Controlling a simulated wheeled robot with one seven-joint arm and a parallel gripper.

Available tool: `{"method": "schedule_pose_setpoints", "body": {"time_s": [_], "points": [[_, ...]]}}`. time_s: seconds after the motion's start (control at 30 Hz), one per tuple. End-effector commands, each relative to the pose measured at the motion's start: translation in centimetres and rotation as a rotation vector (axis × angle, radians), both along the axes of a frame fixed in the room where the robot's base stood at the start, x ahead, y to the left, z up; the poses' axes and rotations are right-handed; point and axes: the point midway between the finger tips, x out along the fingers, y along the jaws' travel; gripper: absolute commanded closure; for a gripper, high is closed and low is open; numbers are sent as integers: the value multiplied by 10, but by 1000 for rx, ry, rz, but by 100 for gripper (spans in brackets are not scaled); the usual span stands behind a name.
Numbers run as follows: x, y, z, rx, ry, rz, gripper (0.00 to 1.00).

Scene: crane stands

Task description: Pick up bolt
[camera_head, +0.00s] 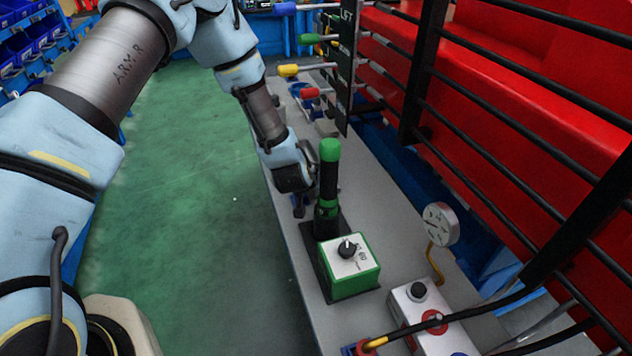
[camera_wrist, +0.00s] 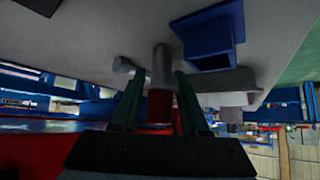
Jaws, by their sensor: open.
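In the wrist view, my gripper (camera_wrist: 159,85) has its two dark fingers apart. A grey upright cylinder (camera_wrist: 162,62), which looks like the bolt, stands between the fingertips, with a dark red part below it in the picture. Whether the fingers touch it cannot be told. A small grey rounded piece (camera_wrist: 124,65) sits at its left. In the head view, the end of my arm is low over the grey bench (camera_head: 375,215), just left of a black post with a green top (camera_head: 330,150). The bolt cannot be made out there.
A blue square holder (camera_wrist: 208,38) lies close right of the cylinder. In the head view, a green box with a knob (camera_head: 348,268), a gauge (camera_head: 440,224) and a grey control box (camera_head: 420,290) stand nearer. Black rails and red panels flank the bench's right; green floor is clear left.

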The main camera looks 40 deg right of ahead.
Motion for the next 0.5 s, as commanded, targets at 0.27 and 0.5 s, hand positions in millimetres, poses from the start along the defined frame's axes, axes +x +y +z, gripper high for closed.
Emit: {"method": "schedule_pose_setpoints", "body": {"time_s": [0.27, 0.5], "points": [[1, -2, -3, 0, -1, -1, 56], [1, -2, -3, 0, 0, 0, 80]]}}
